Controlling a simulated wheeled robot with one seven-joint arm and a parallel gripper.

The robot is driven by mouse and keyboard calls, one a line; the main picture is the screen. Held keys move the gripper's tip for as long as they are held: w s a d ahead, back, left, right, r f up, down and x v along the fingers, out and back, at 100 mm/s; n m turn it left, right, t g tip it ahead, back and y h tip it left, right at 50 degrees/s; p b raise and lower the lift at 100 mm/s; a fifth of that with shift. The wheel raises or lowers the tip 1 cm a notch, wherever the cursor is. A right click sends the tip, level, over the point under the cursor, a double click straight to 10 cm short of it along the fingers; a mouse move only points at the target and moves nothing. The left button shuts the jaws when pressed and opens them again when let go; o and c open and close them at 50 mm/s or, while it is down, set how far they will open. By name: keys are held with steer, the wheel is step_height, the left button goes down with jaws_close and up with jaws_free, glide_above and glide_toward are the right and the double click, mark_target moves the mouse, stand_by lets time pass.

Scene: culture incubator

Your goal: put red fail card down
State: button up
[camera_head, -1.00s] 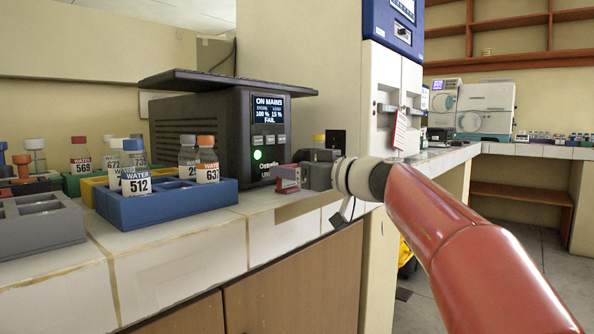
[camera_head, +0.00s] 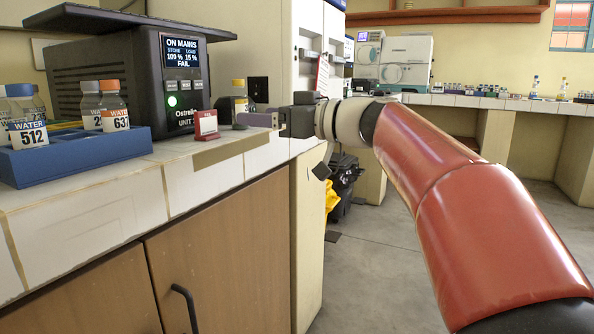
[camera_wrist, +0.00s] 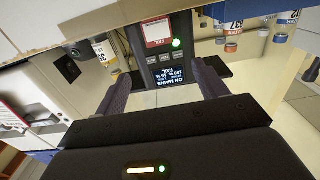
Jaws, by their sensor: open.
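The red fail card (camera_head: 206,124) stands on the counter in front of the dark power unit (camera_head: 130,80), in a red base with a white label. My gripper (camera_head: 248,119) is open and empty, to the right of the card with a small gap between them. In the wrist view the card (camera_wrist: 157,32) shows upside down ahead of my open fingers (camera_wrist: 160,82), apart from them.
A blue rack (camera_head: 85,156) with water bottles stands at the left. A yellow-capped bottle (camera_head: 239,90) is behind my gripper. The counter's front edge and wooden cupboard doors (camera_head: 215,265) lie below. Open floor (camera_head: 390,270) is at the right.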

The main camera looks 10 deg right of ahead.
steer(key=s+d+f+m+g+h, duration=0.1)
steer(key=s+d+f+m+h, duration=0.2)
steer(key=s+f, duration=0.6)
steer(key=s+d+f+m+g+h, duration=0.2)
steer(key=s+f+m+h, duration=0.2)
steer(key=s+f, duration=0.5)
steer(key=s+d+f+m+g+h, duration=0.2)
steer(key=s+f+h, duration=0.5)
steer(key=f, duration=1.1)
steer(key=shift+s+d+m, duration=0.7)
steer(key=shift+s+d, duration=0.15)
steer(key=shift+s, duration=0.35)
